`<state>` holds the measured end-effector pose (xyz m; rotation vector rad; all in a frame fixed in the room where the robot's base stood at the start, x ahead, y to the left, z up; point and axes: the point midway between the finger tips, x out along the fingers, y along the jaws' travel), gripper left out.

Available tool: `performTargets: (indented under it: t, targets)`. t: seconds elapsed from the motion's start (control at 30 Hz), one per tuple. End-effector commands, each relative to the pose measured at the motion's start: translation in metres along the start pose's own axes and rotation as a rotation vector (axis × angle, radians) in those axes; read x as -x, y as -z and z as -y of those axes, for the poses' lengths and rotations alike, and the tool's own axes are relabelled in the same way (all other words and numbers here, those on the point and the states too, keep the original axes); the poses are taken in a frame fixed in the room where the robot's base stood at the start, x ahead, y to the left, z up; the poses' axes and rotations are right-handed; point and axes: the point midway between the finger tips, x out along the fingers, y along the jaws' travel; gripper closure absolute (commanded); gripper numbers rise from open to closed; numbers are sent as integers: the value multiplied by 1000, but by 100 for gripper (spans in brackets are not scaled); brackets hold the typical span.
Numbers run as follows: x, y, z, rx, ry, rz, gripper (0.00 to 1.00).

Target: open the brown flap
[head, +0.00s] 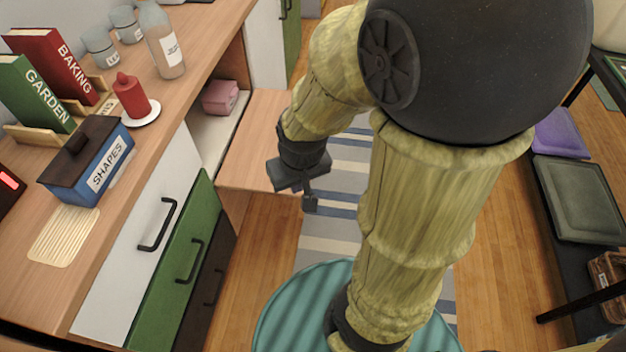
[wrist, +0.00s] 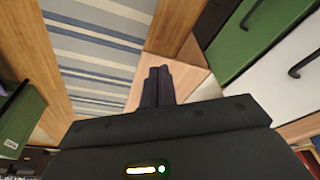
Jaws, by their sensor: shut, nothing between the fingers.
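The brown flap (head: 255,150) is a light wood panel on the cabinet front. In the head view it is swung down and sticks out from an open compartment (head: 208,128), looking roughly level. My gripper (head: 310,203) is shut and empty, just beyond the flap's outer edge, over the floor side. I cannot tell whether it touches the flap. In the wrist view the shut fingers (wrist: 158,72) point forward, with the light wood of the flap (wrist: 188,78) beside and behind them. The flap's far corner is partly hidden by my arm.
A pink box (head: 220,97) lies in the compartment. White (head: 150,225), green (head: 180,265) and dark drawers with black handles are below the counter. The counter (head: 190,50) holds books, a candle, a bottle and a blue box. A striped rug (head: 325,225) covers the floor.

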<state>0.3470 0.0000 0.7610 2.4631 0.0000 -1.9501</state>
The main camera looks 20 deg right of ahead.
Motion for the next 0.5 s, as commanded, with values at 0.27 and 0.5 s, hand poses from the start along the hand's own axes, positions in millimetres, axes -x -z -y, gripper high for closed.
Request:
performTargets:
  t: [0.27,0.5]
  targets:
    - [-84,-20,0,1,-1,3,100]
    - [-145,-34,-1,5,-4,15,100]
